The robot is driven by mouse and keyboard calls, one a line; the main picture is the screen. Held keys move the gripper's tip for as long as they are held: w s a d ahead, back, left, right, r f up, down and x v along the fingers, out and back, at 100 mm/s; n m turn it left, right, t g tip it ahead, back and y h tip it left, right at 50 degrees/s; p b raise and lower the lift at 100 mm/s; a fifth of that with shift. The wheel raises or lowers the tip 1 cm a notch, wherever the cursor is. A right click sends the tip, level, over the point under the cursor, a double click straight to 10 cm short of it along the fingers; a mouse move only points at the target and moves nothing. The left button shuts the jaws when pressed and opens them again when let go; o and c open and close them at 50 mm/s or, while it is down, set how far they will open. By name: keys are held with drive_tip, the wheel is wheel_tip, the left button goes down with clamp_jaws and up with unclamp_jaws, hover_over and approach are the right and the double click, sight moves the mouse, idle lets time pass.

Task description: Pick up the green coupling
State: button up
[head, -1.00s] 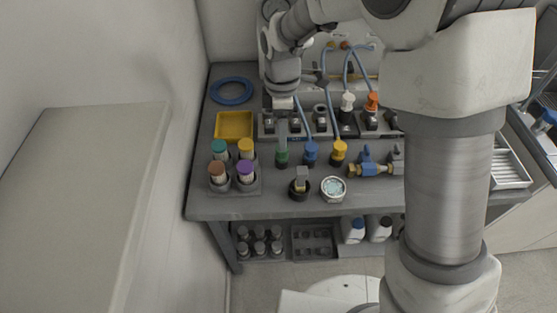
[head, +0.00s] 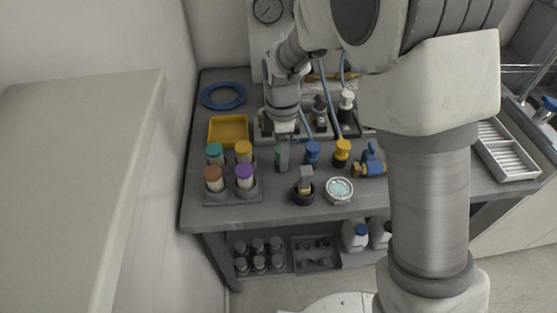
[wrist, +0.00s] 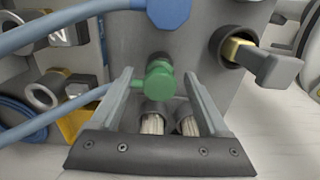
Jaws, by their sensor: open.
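The green coupling (wrist: 159,82) stands between the two fingers of my gripper (wrist: 158,76) in the wrist view, with a gap showing on each side. My gripper is open, and no finger visibly touches the coupling. In the head view the green coupling (head: 278,157) stands on the grey bench, partly hidden behind a finger of my gripper (head: 284,155). Its lower part is hard to make out there.
A blue coupling (head: 312,152) and a yellow one (head: 342,151) stand to the right. A rack (head: 232,196) of capped tubes is at left, a yellow tray (head: 228,131) behind it. A black socket (head: 303,194) and a round gauge (head: 339,190) are in front. Blue hoses run close by.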

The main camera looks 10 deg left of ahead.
clamp_jaws()
idle(0.4)
drive_tip(key=shift+r, duration=0.1)
